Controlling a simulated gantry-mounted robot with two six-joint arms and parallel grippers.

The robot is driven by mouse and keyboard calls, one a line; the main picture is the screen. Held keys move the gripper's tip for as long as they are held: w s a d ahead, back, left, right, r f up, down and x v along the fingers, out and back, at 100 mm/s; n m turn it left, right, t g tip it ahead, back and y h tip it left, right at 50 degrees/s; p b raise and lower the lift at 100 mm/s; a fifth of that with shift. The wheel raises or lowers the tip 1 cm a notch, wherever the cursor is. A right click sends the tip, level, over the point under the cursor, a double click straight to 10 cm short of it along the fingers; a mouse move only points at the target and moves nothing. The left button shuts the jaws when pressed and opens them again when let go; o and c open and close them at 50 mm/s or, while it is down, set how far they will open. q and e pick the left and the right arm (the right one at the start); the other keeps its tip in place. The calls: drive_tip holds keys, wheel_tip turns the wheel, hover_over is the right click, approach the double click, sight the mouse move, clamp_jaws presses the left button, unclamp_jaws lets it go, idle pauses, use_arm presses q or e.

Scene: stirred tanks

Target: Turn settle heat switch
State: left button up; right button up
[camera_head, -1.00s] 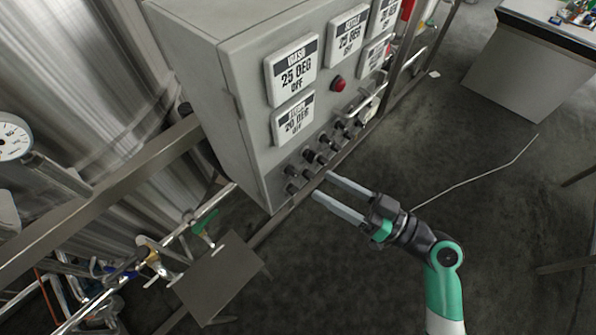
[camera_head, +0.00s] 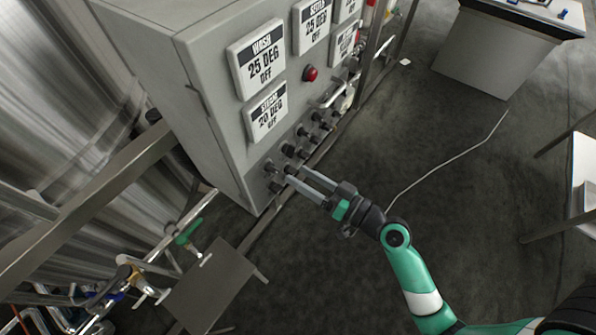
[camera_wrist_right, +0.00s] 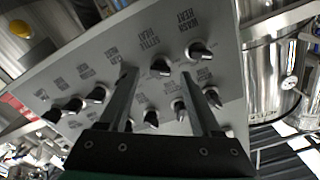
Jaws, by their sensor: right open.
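In the right wrist view, the settle heat switch (camera_wrist_right: 160,66) is a black knob with a light edge, beside its SETTLE HEAT label (camera_wrist_right: 142,36). My right gripper (camera_wrist_right: 158,74) is open, with one finger on each side of this knob in the picture. I cannot tell whether the fingers touch it. In the head view my right gripper (camera_head: 289,175) is at the near end of the knob rows, its fingertips close to the panel. Its fingers partly cover the knobs there. My left gripper is not in view.
The wash heat knob (camera_wrist_right: 198,50) is close beside the right finger. Several more black knobs sit in two rows. The grey control cabinet (camera_head: 215,120) carries display plates and a red button (camera_head: 310,73). A flat metal plate (camera_head: 210,285) stands below left. The floor right of the cabinet is mostly open.

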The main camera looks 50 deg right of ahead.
drive_tip(key=shift+w+a, duration=0.1)
drive_tip(key=shift+w, duration=0.75)
clamp_jaws()
